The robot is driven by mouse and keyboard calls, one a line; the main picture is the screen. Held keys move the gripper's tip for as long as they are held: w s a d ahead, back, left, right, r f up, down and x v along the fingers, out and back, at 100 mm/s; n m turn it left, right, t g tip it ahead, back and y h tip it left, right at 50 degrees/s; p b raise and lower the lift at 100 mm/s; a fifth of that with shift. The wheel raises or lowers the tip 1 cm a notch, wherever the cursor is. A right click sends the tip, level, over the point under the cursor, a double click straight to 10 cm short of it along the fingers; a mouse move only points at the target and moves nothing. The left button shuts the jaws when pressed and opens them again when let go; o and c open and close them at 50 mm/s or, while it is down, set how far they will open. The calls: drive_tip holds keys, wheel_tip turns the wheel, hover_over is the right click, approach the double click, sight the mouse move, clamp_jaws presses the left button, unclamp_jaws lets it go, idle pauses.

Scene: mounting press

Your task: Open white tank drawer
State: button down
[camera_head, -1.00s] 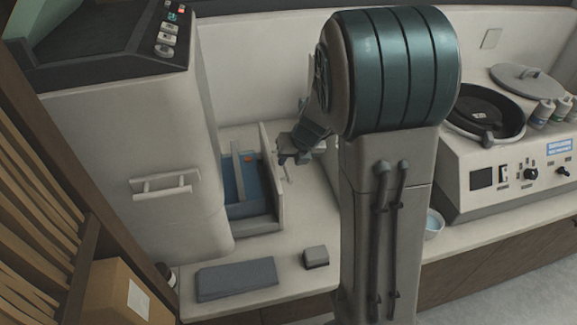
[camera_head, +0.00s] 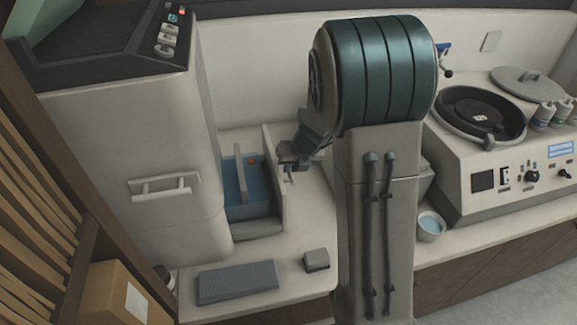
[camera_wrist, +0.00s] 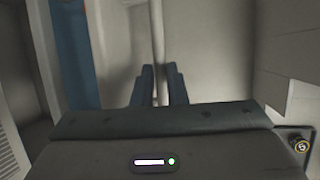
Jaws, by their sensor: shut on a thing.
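The white tank drawer (camera_head: 276,190) stands pulled out of the right side of the tall white machine (camera_head: 120,130), its front panel well clear of the body. Blue liquid (camera_head: 256,181) and a grey divider show inside it. My gripper (camera_head: 289,166) is at the outer face of the drawer front, shut on its handle. In the wrist view my two fingers (camera_wrist: 159,86) stand on either side of the thin pale handle bar (camera_wrist: 158,45). The blue inside of the tank (camera_wrist: 76,50) shows at the left there.
A grey ribbed pad (camera_head: 237,282) and a small grey block (camera_head: 316,260) lie on the counter in front. A bowl of blue liquid (camera_head: 430,226) and a control unit with a round black basin (camera_head: 482,112) stand right of my arm. A cardboard box (camera_head: 115,295) is at lower left.

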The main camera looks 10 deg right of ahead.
drive_tip(key=d, duration=0.8)
drive_tip(key=shift+d, duration=0.25)
drive_tip(key=c, duration=1.5)
unclamp_jaws()
drive_tip(key=shift+o, duration=0.2)
drive_tip(key=p+v, duration=0.1)
drive_tip(key=v, duration=1.2)
drive_tip(key=shift+r, duration=0.4)
drive_tip(key=shift+s, duration=0.15)
